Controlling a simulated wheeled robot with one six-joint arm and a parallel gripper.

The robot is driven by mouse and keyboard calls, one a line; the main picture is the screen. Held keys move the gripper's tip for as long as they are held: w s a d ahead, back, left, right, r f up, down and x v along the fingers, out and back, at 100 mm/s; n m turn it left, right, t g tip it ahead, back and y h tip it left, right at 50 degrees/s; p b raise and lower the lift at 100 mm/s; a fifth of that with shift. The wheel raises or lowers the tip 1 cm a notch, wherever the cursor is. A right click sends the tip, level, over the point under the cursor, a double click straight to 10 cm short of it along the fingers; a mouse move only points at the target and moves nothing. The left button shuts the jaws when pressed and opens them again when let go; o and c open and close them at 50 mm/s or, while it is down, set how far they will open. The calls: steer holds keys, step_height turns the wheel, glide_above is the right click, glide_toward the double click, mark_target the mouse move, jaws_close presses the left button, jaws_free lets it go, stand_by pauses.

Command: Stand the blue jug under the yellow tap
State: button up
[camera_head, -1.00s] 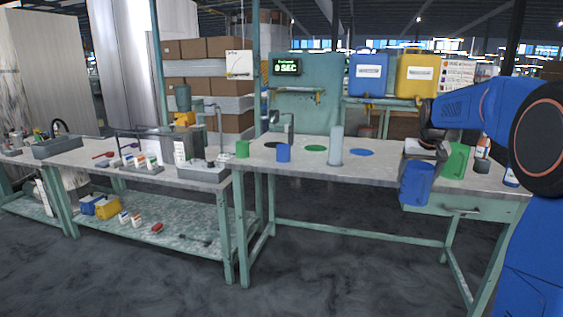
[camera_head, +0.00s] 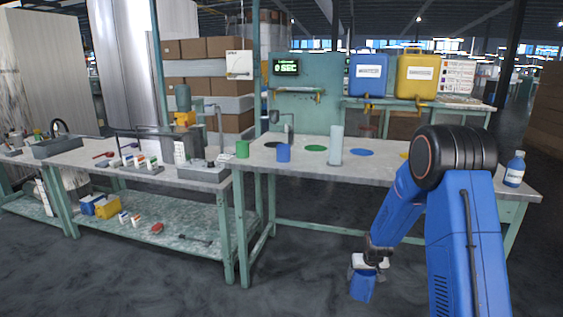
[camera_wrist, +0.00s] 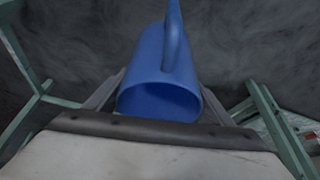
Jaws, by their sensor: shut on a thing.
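The blue jug (camera_head: 362,286) is held in my gripper (camera_head: 369,264), low in front of the bench and below the tabletop. In the wrist view the jug (camera_wrist: 165,65) sits between the two fingers, its open rim towards the camera and its handle at the top. The yellow tap (camera_head: 418,105) is at the bottom of the yellow container (camera_head: 416,74) on the raised shelf at the back. It is well above and to the right of the jug. A yellow disc (camera_head: 404,155) on the tabletop is partly hidden by my arm.
A clear cylinder (camera_head: 336,146), a small blue cup (camera_head: 284,153) and a green cup (camera_head: 243,149) stand on the bench (camera_head: 310,170). A blue container (camera_head: 369,73) stands beside the yellow one.

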steer(key=s+a+f, duration=0.4)
steer(key=s+f, duration=0.3)
steer(key=f, duration=0.4)
steer(key=shift+a+n, duration=0.15)
steer(key=shift+n, duration=0.15)
steer(key=shift+w, duration=0.1)
